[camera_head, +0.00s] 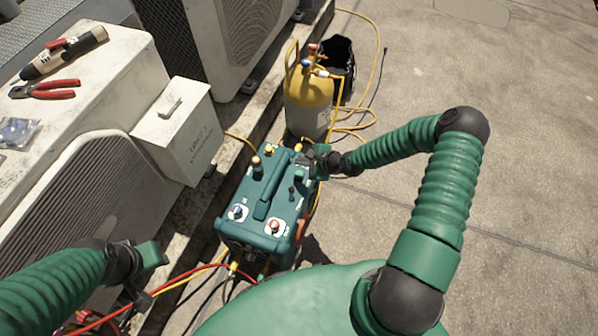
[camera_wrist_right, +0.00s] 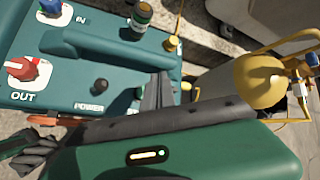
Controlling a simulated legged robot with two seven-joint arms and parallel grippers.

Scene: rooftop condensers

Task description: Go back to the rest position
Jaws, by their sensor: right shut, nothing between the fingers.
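My right gripper (camera_head: 312,158) is shut and empty, at the far right corner of the teal recovery machine (camera_head: 262,205). The gripper appears close over the machine's top, but I cannot tell whether it touches. In the right wrist view, the dark fingers (camera_wrist_right: 158,92) lie together beside the machine's top (camera_wrist_right: 110,65), near its black power knob. My left gripper (camera_head: 150,256) is at the lower left, beside the condenser and above red and yellow hoses. Its fingertips are too unclear to tell open from shut.
A yellow-topped gas cylinder (camera_head: 308,98) stands behind the machine, with a black bucket (camera_head: 340,62) beside it. Pliers (camera_head: 45,89) and a torch-like tool (camera_head: 64,53) lie on the white condenser (camera_head: 105,75). Hoses (camera_head: 190,278) run low at left. Open concrete (camera_head: 520,130) lies to the right.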

